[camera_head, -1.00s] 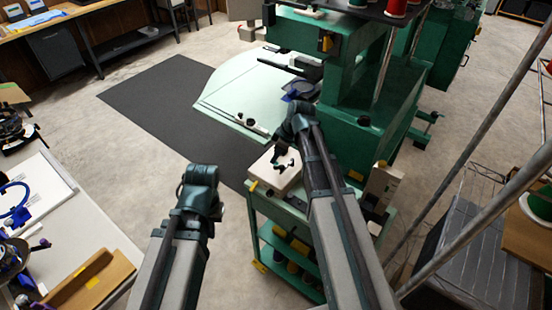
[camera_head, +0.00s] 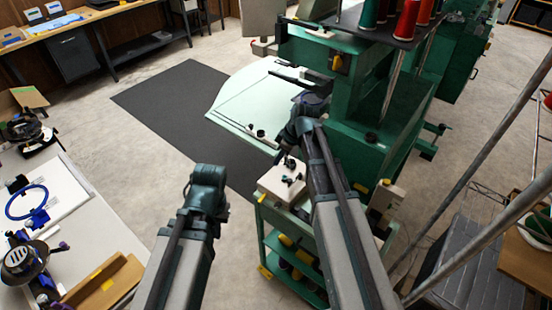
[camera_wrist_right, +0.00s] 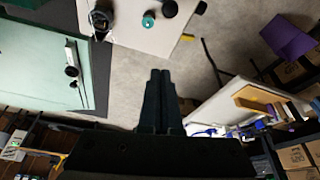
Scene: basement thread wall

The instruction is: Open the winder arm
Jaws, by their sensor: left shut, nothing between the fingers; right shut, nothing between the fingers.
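A small cream-white box (camera_head: 278,187) with dark knobs (camera_head: 291,172) on top sits on a green cart. It looks like the winder; I cannot make out its arm or whether that is open. In the right wrist view the box (camera_wrist_right: 128,38) is at the top, with a teal knob (camera_wrist_right: 149,19) and black knobs. My right gripper (camera_wrist_right: 160,72) is shut and empty there, apart from the box in the picture. In the head view my right arm ends just above the box, its fingertips unclear. My left arm ends left of the cart, its fingers hidden.
A green machine (camera_head: 365,145) with a pale table (camera_head: 255,95) stands behind the cart. The cart's lower shelves hold spools. A white worktable (camera_head: 95,225) is at the left. Metal poles (camera_head: 480,165) cross the right. Floor shows between worktable and cart.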

